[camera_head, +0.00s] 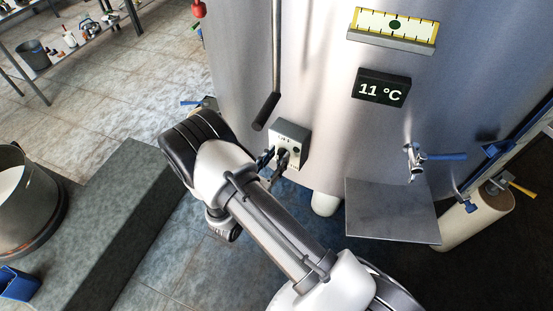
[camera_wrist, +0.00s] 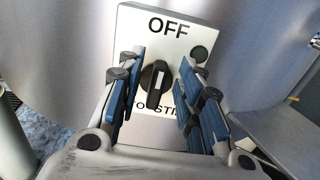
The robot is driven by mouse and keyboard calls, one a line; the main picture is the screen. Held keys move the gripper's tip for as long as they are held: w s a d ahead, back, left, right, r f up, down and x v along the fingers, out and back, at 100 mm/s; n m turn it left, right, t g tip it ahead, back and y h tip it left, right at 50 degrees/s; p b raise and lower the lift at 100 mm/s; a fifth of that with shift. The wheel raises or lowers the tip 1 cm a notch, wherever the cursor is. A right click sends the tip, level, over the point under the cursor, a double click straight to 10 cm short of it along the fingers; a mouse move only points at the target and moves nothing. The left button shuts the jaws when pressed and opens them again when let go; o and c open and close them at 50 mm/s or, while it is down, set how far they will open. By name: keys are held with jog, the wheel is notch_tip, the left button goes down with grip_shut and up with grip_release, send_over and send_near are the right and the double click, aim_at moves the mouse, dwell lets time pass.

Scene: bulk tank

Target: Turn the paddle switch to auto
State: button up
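The paddle switch (camera_wrist: 154,84) is a black knob with a raised bar on a pale plate (camera_wrist: 135,25). OFF is printed above it; the lettering below is partly hidden, with "TO" at lower left and "STI" at lower right. The bar stands roughly upright, in line with OFF. My gripper (camera_wrist: 161,68) is open, with one blue-padded finger on each side of the knob and a gap on both sides. In the head view the switch box (camera_head: 291,136) is on the tank's front, with my gripper (camera_head: 272,160) in front of its lower part.
A dark round lamp (camera_wrist: 199,53) is right of OFF. Above the box hangs a pipe with a black grip (camera_head: 266,112). The steel tank (camera_head: 325,90) carries an 11 °C display (camera_head: 382,88). A blue-handled tap (camera_head: 416,158) and metal shelf (camera_head: 390,208) are to the right.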

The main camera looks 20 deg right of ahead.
jog(key=shift+w+d, duration=0.1)
jog(key=shift+w, duration=0.05)
jog(key=shift+c, duration=0.2)
grip_shut()
